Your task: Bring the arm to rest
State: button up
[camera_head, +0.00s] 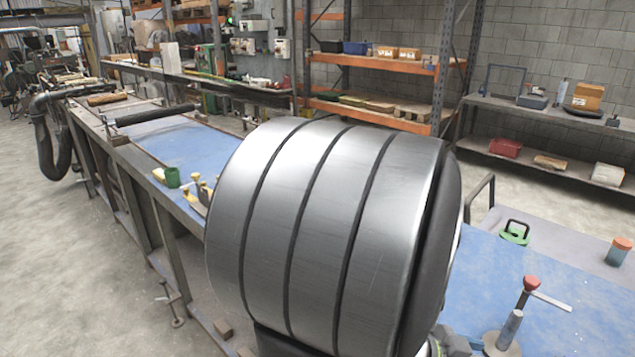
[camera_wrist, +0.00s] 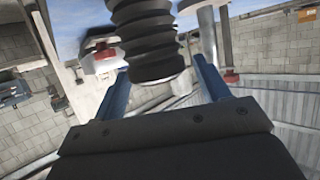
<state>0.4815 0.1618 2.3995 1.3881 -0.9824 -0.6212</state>
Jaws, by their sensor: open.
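In the wrist view my gripper (camera_wrist: 162,68) shows as two blue fingers spread apart. They are open, with nothing clearly held between them. A black ribbed, bellows-like part (camera_wrist: 145,35) hangs between and above the fingers; I cannot tell whether it touches them or what it belongs to. In the head view a large grey, banded cylindrical body fills the middle and hides much of the bench; it looks like part of my arm. My gripper is not clearly visible there.
A long bench with a blue top (camera_head: 590,285) runs behind the grey body. At right are a green clamp-like item (camera_head: 515,233), an orange-lidded jar (camera_head: 619,252) and a red-knobbed rod (camera_head: 529,287). Shelves (camera_head: 560,118) line the wall.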

jog(key=shift+s+r, duration=0.25)
jog(key=shift+r, duration=0.2)
jog(key=s+r, duration=0.4)
jog(key=s, duration=0.3)
jog(key=shift+s+d+r, duration=0.15)
jog(key=shift+s+d, duration=0.05)
jog(key=shift+d, duration=0.25)
jog(key=shift+w+a+f, duration=0.15)
jog(key=shift+w+f, duration=0.65)
jog(key=shift+w, duration=0.5)
jog(key=shift+w+a+f, duration=0.15)
jog(key=shift+w+f, duration=0.6)
jog(key=shift+w, duration=0.5)
jog(key=shift+w+a+f, duration=0.15)
jog(key=shift+w+f, duration=0.65)
jog(key=shift+w, duration=0.5)
jog(key=shift+f, duration=0.75)
jog(key=shift+r, duration=0.1)
